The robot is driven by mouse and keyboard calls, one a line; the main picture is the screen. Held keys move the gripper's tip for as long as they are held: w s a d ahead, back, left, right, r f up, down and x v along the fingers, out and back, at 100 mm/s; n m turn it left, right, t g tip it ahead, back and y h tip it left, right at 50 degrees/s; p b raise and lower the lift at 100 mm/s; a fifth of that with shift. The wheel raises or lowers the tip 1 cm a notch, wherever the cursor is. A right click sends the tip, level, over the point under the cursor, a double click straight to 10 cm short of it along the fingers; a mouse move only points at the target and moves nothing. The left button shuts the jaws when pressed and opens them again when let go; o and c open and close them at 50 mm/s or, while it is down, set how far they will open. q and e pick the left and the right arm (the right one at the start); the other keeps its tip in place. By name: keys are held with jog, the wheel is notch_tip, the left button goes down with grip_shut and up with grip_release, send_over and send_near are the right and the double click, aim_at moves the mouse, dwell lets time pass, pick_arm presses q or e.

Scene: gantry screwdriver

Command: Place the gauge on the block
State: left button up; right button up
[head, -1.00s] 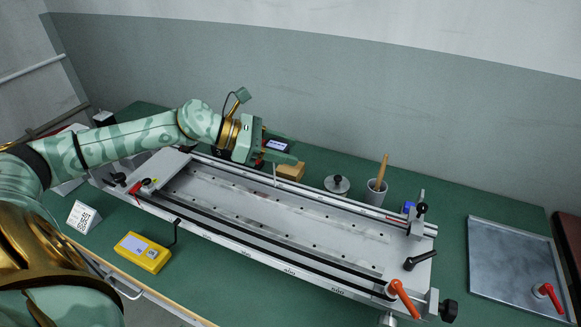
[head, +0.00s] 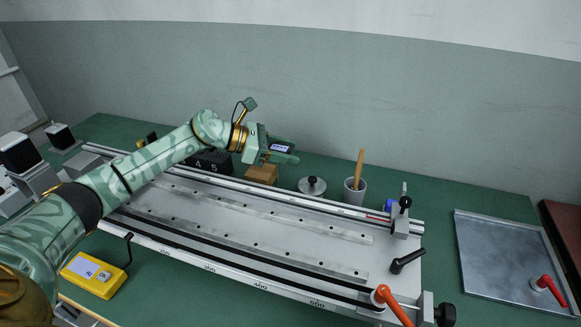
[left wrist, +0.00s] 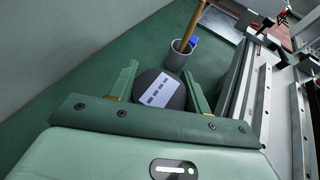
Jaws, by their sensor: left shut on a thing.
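The gauge (head: 281,147), dark with a light display, is between the fingers of my left gripper (head: 284,150) in the head view. My left gripper is shut on it, above the bench behind the long rail fixture. In the left wrist view the gauge is a dark round body with a pale display (left wrist: 158,91) between the two green fingers. The tan block (head: 262,174) stands on the bench below the gripper, slightly left of the gauge in the head view. The gauge looks raised and apart from the block. The block cannot be made out in the left wrist view. My right gripper is not in view.
The long grey rail fixture (head: 250,225) fills the bench front. A black block marked with digits (head: 210,162) stands left of the tan block. A round knobbed disc (head: 312,186) and a grey cup with a wooden handle (head: 354,192) stand to its right.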

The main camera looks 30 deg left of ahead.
pick_arm(q)
jog(key=shift+w+f, duration=0.35)
jog(key=shift+f, duration=0.05)
jog(key=f+b, duration=0.2)
jog(key=f, duration=0.1)
jog(key=shift+w+f, duration=0.15)
jog(key=shift+w, duration=0.05)
jog(key=o, duration=1.1)
jog(key=shift+o, duration=1.4)
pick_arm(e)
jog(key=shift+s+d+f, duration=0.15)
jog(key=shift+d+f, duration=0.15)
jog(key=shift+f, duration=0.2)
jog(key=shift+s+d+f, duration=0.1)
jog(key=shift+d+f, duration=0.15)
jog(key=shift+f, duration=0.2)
